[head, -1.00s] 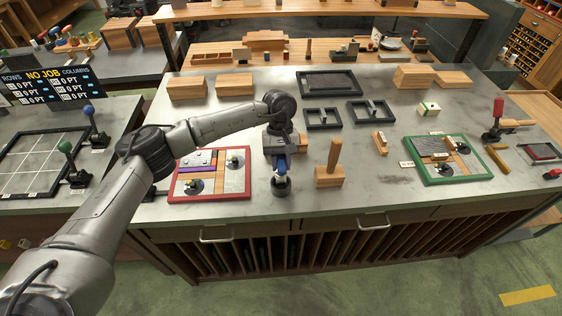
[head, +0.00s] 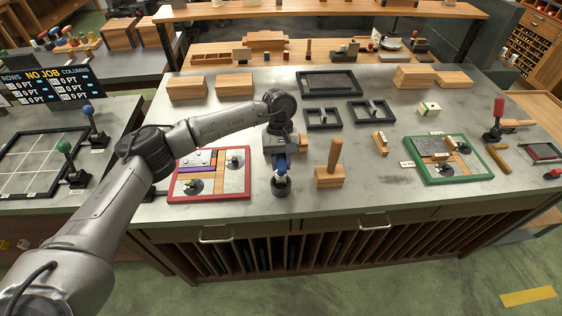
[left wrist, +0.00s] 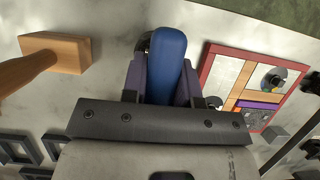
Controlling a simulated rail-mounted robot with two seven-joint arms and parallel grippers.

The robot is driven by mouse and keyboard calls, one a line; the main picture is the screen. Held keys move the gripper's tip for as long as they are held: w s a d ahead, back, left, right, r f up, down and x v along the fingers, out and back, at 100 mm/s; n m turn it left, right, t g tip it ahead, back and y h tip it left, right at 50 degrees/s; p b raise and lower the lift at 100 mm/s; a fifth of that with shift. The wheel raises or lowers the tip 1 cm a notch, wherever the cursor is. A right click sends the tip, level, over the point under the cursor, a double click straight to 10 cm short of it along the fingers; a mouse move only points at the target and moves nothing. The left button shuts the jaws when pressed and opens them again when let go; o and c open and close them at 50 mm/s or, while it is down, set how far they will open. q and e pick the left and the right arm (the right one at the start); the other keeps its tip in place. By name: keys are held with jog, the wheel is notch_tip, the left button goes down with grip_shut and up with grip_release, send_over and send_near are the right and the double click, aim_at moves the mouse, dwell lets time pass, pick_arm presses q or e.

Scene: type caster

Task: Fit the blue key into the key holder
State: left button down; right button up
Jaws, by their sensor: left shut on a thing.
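The blue key (head: 280,167) is between the fingers of my left gripper (head: 279,160), which is shut on it. In the left wrist view the blue key (left wrist: 167,62) shows as a rounded blue bar between the two fingers. The key holder (head: 281,187) appears to be the small dark round stand near the counter's front edge, directly below the key in the head view. The key's lower end meets or overlaps the stand in the picture, and I cannot tell whether it is seated. In the left wrist view the stand is mostly hidden behind the key. My right gripper is not in view.
A red-framed tray (head: 209,194) lies just left of the gripper. A wooden block with an upright handle (head: 329,176) stands close on the right. Black frames (head: 322,117) lie farther back. A green-framed tray (head: 447,179) is at the right. Bare counter lies between.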

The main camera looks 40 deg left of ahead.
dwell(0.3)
pick_arm(q)
jog(key=shift+b, duration=0.4)
dwell(0.5)
jog(key=shift+f+b, duration=0.35)
jog(key=shift+f, duration=0.05)
jog(key=shift+f+b, duration=0.8)
jog(key=shift+f, duration=0.2)
jog(key=shift+f+b, duration=0.7)
jog(key=shift+f, duration=0.2)
jog(key=c, duration=0.8)
grip_release()
jog(key=v, duration=1.3)
jog(key=shift+p, duration=0.4)
jog(key=shift+w+a+r, duration=0.15)
jog(key=shift+r, duration=0.25)
